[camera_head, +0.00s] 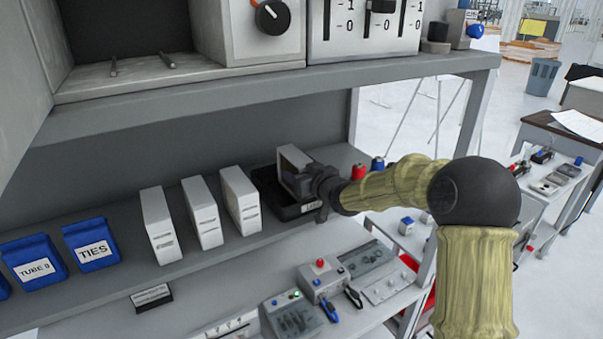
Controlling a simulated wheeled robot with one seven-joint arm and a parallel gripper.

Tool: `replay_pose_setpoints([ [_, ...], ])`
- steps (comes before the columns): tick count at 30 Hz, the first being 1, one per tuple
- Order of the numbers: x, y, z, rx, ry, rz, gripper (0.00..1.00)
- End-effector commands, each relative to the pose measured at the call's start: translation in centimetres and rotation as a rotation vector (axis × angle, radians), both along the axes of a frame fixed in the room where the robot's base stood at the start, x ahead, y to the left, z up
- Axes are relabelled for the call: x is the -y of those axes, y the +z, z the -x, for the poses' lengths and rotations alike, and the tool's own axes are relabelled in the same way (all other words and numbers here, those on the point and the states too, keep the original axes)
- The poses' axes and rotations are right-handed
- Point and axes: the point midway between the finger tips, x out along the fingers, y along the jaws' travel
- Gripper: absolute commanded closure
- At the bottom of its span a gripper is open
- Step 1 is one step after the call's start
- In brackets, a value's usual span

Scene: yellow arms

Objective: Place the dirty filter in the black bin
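The black bin (266,186) is a low dark tray with a white label on its front, on the middle shelf. The dirty filter (294,155), a pale upright block with a greyish-brown face, is over the bin. My gripper (296,182) reaches in from the right and is shut on the filter. Its dark fingers cover the filter's lower part. I cannot tell whether the filter's bottom touches the bin floor.
Three white upright blocks (202,212) stand left of the bin. Blue labelled packs (92,245) lie farther left. A red-topped item (358,172) and a blue-topped one are just right of my gripper. An upper shelf (250,98) overhangs; control boxes (322,280) sit below.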

Motion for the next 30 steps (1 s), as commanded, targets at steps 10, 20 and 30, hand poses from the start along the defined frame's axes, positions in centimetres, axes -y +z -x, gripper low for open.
replay_pose_setpoints([
  [10, 0.0, 0.1, 0.0, 0.0, 0.0, 0.0, 0.33],
  [20, 1.7, 0.6, 2.4, 0.001, -0.003, 0.002, 0.33],
  [30, 5.0, 1.9, 7.2, 0.002, -0.002, 0.003, 0.33],
])
